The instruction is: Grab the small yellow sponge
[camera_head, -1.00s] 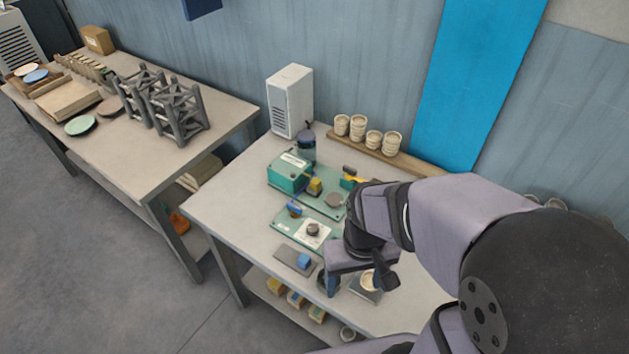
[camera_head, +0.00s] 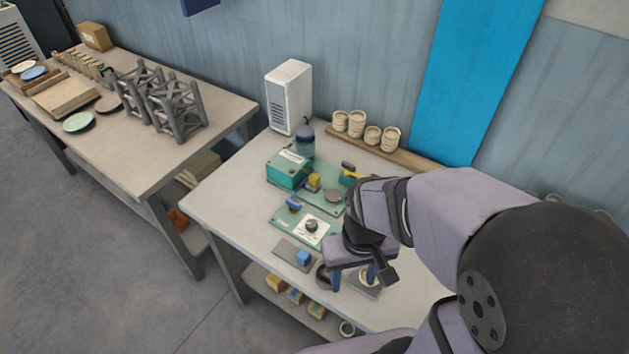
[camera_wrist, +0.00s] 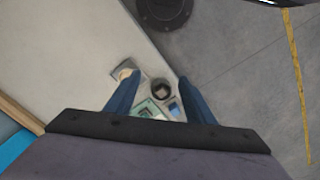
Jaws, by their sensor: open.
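A small yellow block (camera_head: 313,182) sits on the green board beside the teal box; it may be the sponge, but I cannot be sure. My gripper (camera_head: 354,280) is open above the front part of the table, nearer the front edge than both yellow pieces. Its two blue fingers point down and also show in the wrist view (camera_wrist: 159,78), apart and with nothing held between them. No yellow sponge can be made out in the wrist view.
Near my gripper are a grey pad (camera_head: 287,249) with a blue block (camera_head: 303,258), a dark round dish (camera_head: 322,276) and a tan cup (camera_head: 368,275). A teal box (camera_head: 287,170) and white unit (camera_head: 289,97) stand behind. Tan cups (camera_head: 372,136) line the back shelf.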

